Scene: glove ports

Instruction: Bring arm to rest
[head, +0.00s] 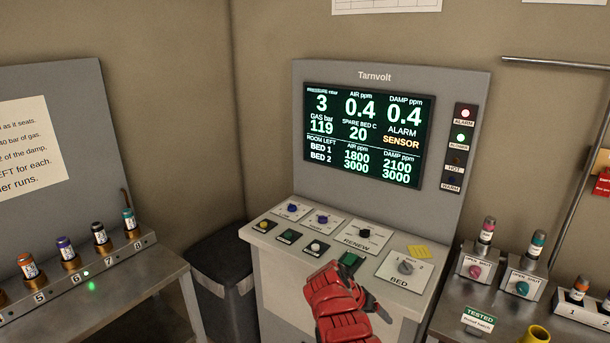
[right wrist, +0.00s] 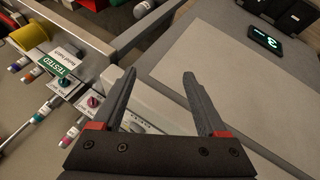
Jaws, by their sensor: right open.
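My right arm, red, comes in at the bottom middle of the head view, in front of the Tarnvolt console (head: 278,240). Its gripper (head: 372,300) is partly hidden behind the red arm there, close to the console's front. In the right wrist view the two dark fingers of the right gripper (right wrist: 159,76) stand apart with nothing between them. Whether they touch anything is not clear. My left gripper is in neither view.
The console's lit screen (head: 362,136) stands behind its sloped buttons. A bench (head: 70,320) with several capped vials is at left, a dark bin (head: 221,280) beside the console. The right bench holds a yellow cup (head: 536,334) and a TESTED sign (head: 479,319). A metal rail (head: 556,63) runs at right.

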